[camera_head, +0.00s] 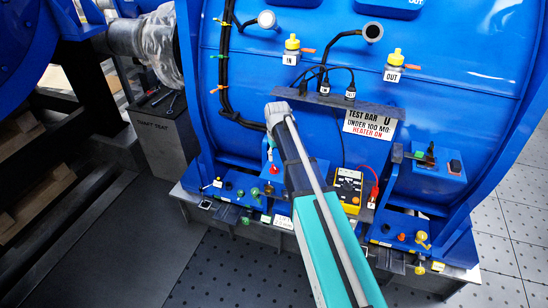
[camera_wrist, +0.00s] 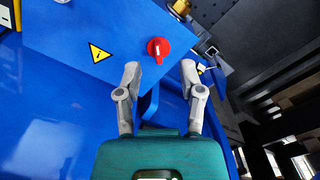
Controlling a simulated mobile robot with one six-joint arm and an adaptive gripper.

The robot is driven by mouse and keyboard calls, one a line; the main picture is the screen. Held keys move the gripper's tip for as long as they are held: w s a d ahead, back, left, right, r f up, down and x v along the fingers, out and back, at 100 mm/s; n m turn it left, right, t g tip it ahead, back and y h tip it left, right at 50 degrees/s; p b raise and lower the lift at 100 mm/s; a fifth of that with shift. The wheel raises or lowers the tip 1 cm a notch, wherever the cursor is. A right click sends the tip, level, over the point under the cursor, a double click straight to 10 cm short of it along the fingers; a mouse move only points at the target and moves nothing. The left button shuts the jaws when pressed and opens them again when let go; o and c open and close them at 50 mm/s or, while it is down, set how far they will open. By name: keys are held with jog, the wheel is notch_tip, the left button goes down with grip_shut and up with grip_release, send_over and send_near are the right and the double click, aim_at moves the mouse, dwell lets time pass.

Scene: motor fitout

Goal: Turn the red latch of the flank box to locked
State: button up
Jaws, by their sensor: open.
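In the wrist view the red latch (camera_wrist: 160,55) is a small round knob with a pale mark, near the edge of a blue box face (camera_wrist: 110,30). A yellow warning triangle (camera_wrist: 99,53) is on the same face, left of the latch. My gripper (camera_wrist: 160,71) is open and empty. Its two fingertips are spread to either side, a little below the latch in the picture, and neither visibly touches it. In the head view my arm hides the gripper; a small red spot (camera_head: 275,169) shows beside the arm, and I cannot tell if it is the latch.
A yellow meter (camera_head: 347,190) with a red lead stands right of my arm. A ledge with cables (camera_head: 335,102) and a test bar sign (camera_head: 370,124) are above it. Small coloured fittings line the lower ledge. Floor at the lower left (camera_head: 80,250) is clear.

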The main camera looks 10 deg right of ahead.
notch_tip(320, 180, up, 4)
jog(key=p, duration=0.3)
send_over(274, 167)
jog(key=shift+w, duration=0.1)
jog(key=shift+f+b, duration=0.2)
jog(key=shift+b, duration=0.15)
notch_tip(274, 167, down, 14)
jog(key=b, duration=1.3)
jog(key=shift+r, duration=0.25)
grip_shut()
